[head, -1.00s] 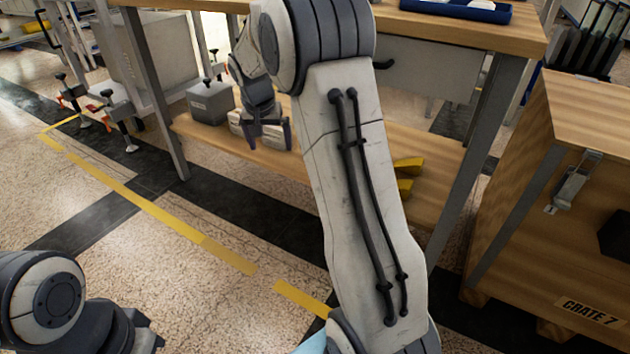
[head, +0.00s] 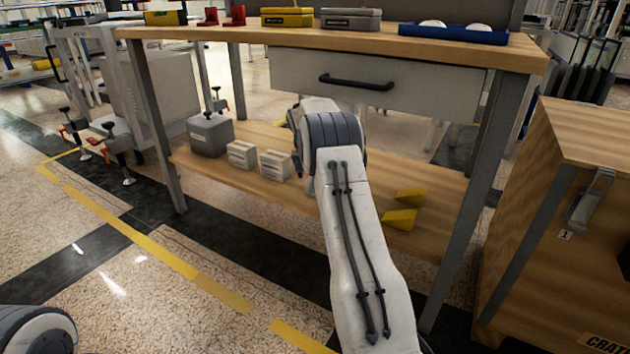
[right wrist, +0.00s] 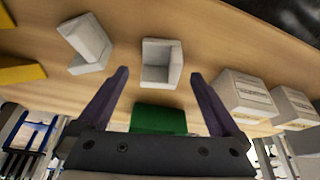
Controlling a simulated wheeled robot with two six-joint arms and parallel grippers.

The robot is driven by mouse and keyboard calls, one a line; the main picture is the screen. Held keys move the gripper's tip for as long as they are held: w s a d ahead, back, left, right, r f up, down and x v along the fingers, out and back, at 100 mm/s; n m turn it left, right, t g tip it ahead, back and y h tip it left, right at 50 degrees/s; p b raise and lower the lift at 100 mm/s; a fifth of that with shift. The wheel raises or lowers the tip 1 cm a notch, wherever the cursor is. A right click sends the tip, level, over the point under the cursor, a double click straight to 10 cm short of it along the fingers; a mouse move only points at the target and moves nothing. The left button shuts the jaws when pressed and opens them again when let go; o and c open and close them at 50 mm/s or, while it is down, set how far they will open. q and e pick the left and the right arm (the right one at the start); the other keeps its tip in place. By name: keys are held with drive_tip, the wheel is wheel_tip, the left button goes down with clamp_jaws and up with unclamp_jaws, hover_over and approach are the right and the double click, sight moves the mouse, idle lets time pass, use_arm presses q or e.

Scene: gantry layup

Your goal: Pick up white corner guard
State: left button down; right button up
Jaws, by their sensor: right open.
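Two white L-shaped corner guards lie on the wooden lower shelf in the right wrist view. One corner guard (right wrist: 161,62) is ahead of the gap between my right fingertips; the other corner guard (right wrist: 88,42) lies to its left. My right gripper (right wrist: 158,74) is open, with nothing seen gripped. Whether its fingertips flank the nearer guard cannot be told. In the head view my right arm reaches under the table and hides its own gripper; neither guard shows there. My left gripper is out of view.
The workbench (head: 290,43) overhangs the lower shelf (head: 270,187). On the shelf are labelled white boxes (head: 275,164), a grey box (head: 211,134) and yellow wedges (head: 400,219). A green block (right wrist: 158,119) shows in the wrist view. A wooden crate (head: 540,230) stands right.

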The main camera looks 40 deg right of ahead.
drive_tip(key=shift+w+d+p, duration=0.4)
drive_tip(key=shift+d+p, duration=0.15)
drive_tip(key=shift+d, duration=0.05)
drive_tip(key=shift+w+d+p, duration=0.4)
drive_tip(key=shift+d+p, duration=0.1)
drive_tip(key=shift+d, duration=0.1)
drive_tip(key=b+x, duration=0.2)
drive_tip(key=x, duration=0.3)
drive_tip(key=shift+f, duration=0.1)
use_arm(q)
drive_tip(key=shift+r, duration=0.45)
use_arm(e)
drive_tip(key=c, duration=1.2)
